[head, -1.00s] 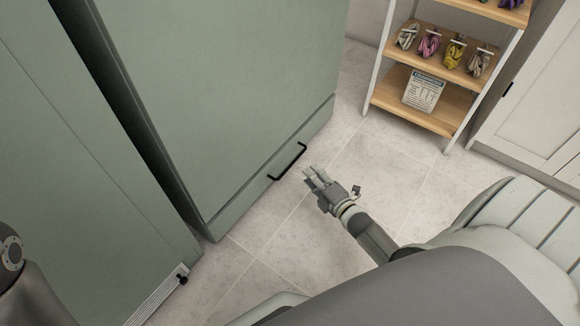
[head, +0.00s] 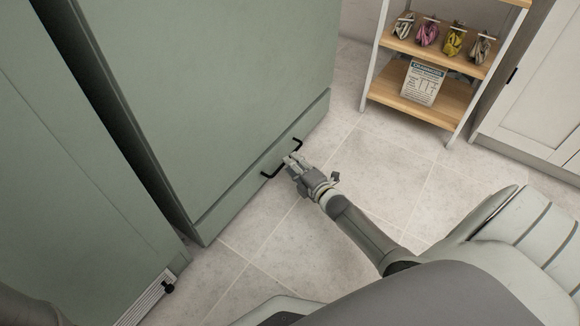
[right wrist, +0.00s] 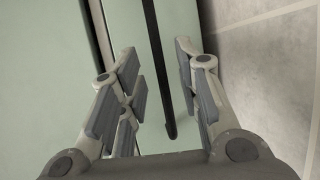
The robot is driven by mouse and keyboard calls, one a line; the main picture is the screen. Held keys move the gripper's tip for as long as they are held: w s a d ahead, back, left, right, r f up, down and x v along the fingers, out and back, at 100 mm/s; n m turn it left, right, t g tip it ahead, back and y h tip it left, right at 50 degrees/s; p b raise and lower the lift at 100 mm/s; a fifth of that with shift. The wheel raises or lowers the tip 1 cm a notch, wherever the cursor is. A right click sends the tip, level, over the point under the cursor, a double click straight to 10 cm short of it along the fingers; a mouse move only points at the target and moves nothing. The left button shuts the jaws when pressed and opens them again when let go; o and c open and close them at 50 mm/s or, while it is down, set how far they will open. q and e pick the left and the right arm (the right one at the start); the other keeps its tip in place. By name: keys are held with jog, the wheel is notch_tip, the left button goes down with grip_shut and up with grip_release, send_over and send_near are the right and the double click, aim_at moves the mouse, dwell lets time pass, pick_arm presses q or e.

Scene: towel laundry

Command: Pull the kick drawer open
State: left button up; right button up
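The kick drawer (head: 232,203) is the low green panel at the foot of the tall green cabinet (head: 205,90). Its front looks flush with the cabinet, so it appears shut. Its black bar handle (head: 267,176) is partly covered by my right gripper (head: 291,161), which is at the handle's middle. In the right wrist view the handle (right wrist: 160,85) runs between the spread fingers of the right gripper (right wrist: 157,58), with gaps visible on both sides. The right gripper is open. My left gripper is out of view.
The tiled floor (head: 375,160) in front of the drawer is clear.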

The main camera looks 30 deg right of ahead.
jog(key=shift+w+f+b, duration=0.25)
jog(key=shift+w+b, duration=0.25)
jog(key=shift+w, duration=0.75)
grip_shut()
